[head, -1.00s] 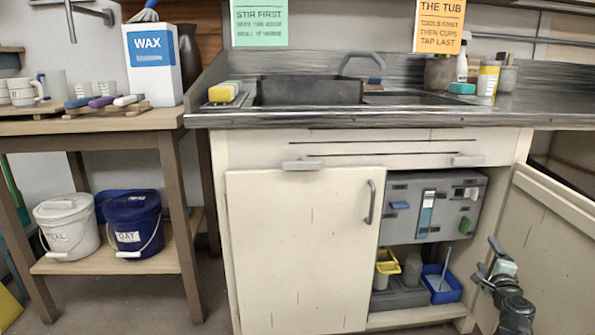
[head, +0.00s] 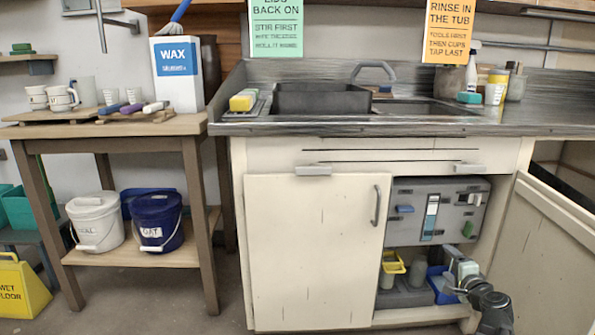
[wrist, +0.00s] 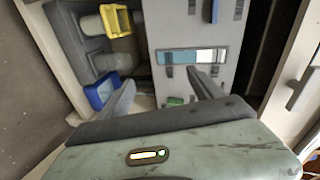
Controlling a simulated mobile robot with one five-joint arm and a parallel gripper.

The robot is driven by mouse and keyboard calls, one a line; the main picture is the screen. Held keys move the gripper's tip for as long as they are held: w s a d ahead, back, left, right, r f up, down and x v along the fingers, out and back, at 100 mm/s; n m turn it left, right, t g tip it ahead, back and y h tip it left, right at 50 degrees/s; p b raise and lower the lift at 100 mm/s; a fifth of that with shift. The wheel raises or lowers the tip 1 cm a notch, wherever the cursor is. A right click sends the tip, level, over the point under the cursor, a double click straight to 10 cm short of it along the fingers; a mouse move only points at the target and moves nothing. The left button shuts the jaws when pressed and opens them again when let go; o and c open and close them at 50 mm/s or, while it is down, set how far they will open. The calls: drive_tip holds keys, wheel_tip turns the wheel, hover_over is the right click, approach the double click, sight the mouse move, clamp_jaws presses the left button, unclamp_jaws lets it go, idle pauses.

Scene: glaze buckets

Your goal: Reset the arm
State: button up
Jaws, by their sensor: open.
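My gripper (head: 456,274) is low at the right in the head view, in front of the open cupboard. In the wrist view its two fingers (wrist: 163,92) are spread apart with nothing between them. Beyond them is the grey panel box (head: 437,210) inside the cupboard, with a blue and white strip (wrist: 192,56) and a green part (wrist: 175,101) on its face. The box also shows in the wrist view (wrist: 165,20). My gripper looks apart from the box, but the exact distance cannot be told.
The cupboard's right door (head: 557,225) stands open beside my arm; the left door (head: 312,250) is shut. A yellow container (head: 391,268) and a blue container (head: 440,288) sit low inside. A white bucket (head: 96,222) and blue bucket (head: 157,219) stand on the left shelf.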

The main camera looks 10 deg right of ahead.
drive_tip(key=w+a+f+n+g+y+p, duration=0.1)
drive_tip(key=a+n+g+y+p, duration=0.3)
drive_tip(key=a, duration=0.7)
drive_tip(key=w+a+f+n+g+y+p, duration=0.15)
drive_tip(key=a+n+p, duration=0.3)
drive_tip(key=a, duration=0.75)
drive_tip(key=s+a+r+n+g+h+p, duration=0.1)
drive_tip(key=s+a+n+g+h+p, duration=0.2)
drive_tip(key=s+a+n+g+p, duration=0.85)
drive_tip(key=s+a+r+m+p, duration=0.1)
drive_tip(key=r+p, duration=1.6)
drive_tip(key=r, duration=0.1)
drive_tip(key=s+a+r+m+t+p, duration=0.1)
drive_tip(key=s+r+p, duration=0.1)
drive_tip(key=r+p, duration=1.5)
wheel_tip(320, 180, up, 2)
drive_tip(key=shift+a+r+t, duration=0.15)
drive_tip(key=shift+a+t, duration=0.15)
drive_tip(key=shift+a, duration=0.05)
drive_tip(key=shift+s+h, duration=0.15)
drive_tip(key=shift+h, duration=0.1)
